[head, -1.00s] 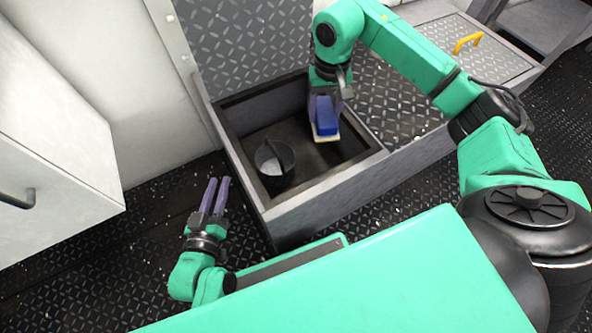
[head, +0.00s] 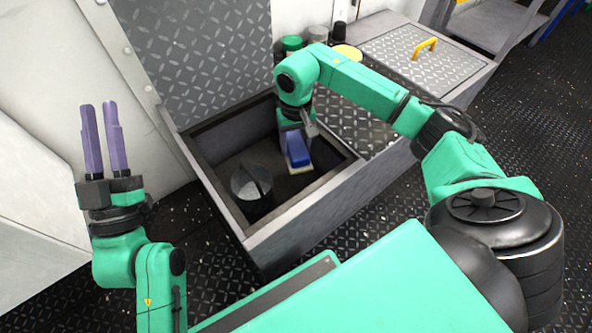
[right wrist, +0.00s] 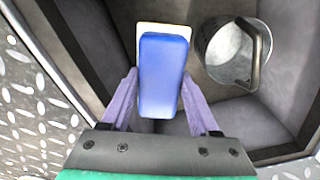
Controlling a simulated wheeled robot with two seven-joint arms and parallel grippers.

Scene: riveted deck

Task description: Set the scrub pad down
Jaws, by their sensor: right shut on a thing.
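The scrub pad is a blue block with a pale yellow-white underside (head: 298,148). It is inside the open deck locker (head: 310,201), near its right side. My right gripper (head: 294,135) reaches down into the locker and is shut on the scrub pad; in the right wrist view the purple fingers flank the pad (right wrist: 163,75) on both sides. Whether the pad touches the locker floor I cannot tell. My left gripper (head: 106,140) is raised at the left, fingers pointing up, a gap between them, empty.
The raised lid (head: 200,55) is behind. Jars (head: 318,36) stand behind the locker. A closed hatch with a yellow handle (head: 425,47) is at right.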

